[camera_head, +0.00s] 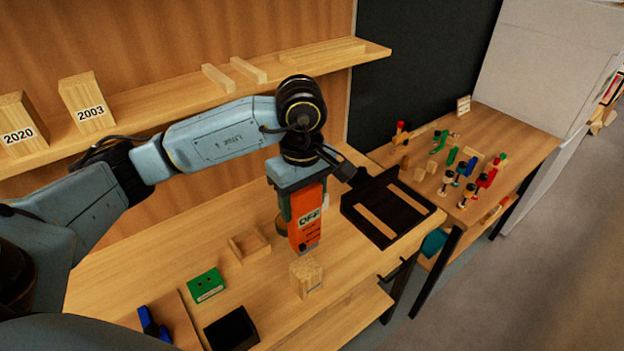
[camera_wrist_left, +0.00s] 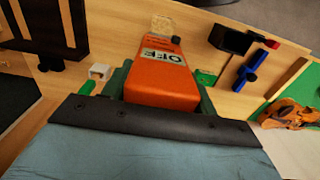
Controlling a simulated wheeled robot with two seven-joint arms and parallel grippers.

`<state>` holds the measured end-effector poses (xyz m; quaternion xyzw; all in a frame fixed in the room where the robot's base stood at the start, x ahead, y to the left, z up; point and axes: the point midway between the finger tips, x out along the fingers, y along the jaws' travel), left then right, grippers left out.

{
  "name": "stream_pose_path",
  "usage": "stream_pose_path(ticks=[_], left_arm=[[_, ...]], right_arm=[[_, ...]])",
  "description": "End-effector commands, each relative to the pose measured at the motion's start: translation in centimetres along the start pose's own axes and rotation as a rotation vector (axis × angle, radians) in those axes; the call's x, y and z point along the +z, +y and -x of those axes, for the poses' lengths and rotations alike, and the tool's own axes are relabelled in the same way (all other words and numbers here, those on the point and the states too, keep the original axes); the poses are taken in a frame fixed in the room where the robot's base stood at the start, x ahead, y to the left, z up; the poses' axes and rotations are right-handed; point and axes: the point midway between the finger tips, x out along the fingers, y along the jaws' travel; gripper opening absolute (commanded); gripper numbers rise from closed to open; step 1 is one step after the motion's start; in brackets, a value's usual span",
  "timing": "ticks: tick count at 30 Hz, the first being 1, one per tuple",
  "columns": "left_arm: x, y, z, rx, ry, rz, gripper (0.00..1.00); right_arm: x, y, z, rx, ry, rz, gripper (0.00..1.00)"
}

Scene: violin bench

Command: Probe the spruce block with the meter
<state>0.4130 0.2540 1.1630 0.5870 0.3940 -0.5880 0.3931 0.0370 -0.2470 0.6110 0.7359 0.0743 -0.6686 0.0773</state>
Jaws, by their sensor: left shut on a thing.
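My left gripper (camera_head: 301,196) is shut on an orange meter (camera_head: 306,226), held upright with its lower end down. Its display reads OFF. The meter also fills the middle of the left wrist view (camera_wrist_left: 160,85), between green finger pads. A pale wooden block (camera_head: 306,278), which looks like the spruce block, stands on the bench just below the meter's lower end. I cannot tell whether they touch. In the left wrist view a pale block (camera_wrist_left: 162,25) shows just beyond the meter's end. My right gripper is not in view.
Around the meter are a small wooden tray (camera_head: 262,248), a green box (camera_head: 206,286), a black box (camera_head: 232,331), a blue tool (camera_head: 152,325) and a dark board with wood strips (camera_head: 380,215). Blocks marked 2020 (camera_head: 18,125) and 2003 (camera_head: 87,102) stand on the shelf (camera_head: 160,106).

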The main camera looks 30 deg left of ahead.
Motion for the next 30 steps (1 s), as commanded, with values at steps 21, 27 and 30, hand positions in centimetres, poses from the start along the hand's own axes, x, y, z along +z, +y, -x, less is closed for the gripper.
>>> stream_pose_path(ticks=[21,27,30], left_arm=[[0.0,0.0,-5.2,0.001,0.000,-0.002,0.14],[0.0,0.0,-5.1,0.001,0.000,-0.003,0.14],[0.0,0.0,-5.1,0.001,0.000,-0.003,0.14]], right_arm=[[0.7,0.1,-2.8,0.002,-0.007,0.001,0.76],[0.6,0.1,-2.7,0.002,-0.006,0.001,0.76],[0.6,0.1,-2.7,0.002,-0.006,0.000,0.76]])
